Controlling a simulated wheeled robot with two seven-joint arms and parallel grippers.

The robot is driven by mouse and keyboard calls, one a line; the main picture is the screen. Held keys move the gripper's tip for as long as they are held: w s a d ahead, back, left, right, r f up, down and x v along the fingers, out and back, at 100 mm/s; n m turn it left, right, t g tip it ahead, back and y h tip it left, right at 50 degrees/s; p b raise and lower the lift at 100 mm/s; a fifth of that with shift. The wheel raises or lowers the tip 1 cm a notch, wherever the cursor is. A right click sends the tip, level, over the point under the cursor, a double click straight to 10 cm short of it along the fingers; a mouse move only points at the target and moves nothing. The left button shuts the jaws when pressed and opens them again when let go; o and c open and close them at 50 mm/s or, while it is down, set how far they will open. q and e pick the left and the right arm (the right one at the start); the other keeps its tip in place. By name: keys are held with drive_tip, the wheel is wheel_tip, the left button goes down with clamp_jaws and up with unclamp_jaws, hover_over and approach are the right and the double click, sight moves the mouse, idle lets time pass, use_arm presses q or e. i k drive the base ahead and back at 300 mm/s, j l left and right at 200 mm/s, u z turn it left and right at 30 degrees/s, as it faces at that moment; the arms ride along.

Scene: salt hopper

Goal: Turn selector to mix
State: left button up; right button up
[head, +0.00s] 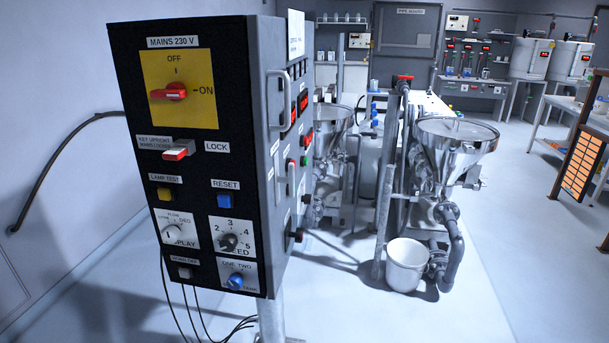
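A dark control cabinet (186,110) stands on a post at the left. Its near face has a red mains switch (169,92) on a yellow plate, with the handle pointing left-right toward ON. Below are a white display knob (171,232), a dark speed knob (229,242) numbered 2 to 5, and a blue knob (236,281) on a plate reading ONE TWO, with further lettering too small to read. I cannot read the word mix on any control. The right-hand face (290,150), seen at a steep slant, carries handles, red displays and small controls. Neither gripper is in view.
Steel hoppers (455,140) with pipework and a white bucket (407,264) stand right of the cabinet. Cables (196,318) hang below it. An orange panel in a dark frame (582,163) is at the far right. The floor (490,290) at the front right is clear.

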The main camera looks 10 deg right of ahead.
sight(307, 199)
drive_tip(key=l+u, duration=0.15)
drive_tip(key=u, duration=1.65)
drive_tip(key=k+l+u, duration=0.1)
drive_tip(key=l+u, duration=0.4)
drive_tip(key=k+l+u, duration=0.15)
drive_tip(key=l+u, duration=0.2)
drive_tip(key=u, duration=0.15)
drive_tip(key=k+l+u, duration=0.2)
drive_tip(key=l+u, duration=0.25)
drive_tip(key=k+l+u, duration=0.15)
drive_tip(key=u, duration=0.35)
drive_tip(key=k+l+u, duration=0.15)
drive_tip(key=k+u, duration=0.65)
drive_tip(key=k+l+z, duration=0.1)
drive_tip(key=k+z, duration=0.2)
drive_tip(key=k+l+z, duration=0.3)
drive_tip(key=k, duration=0.25)
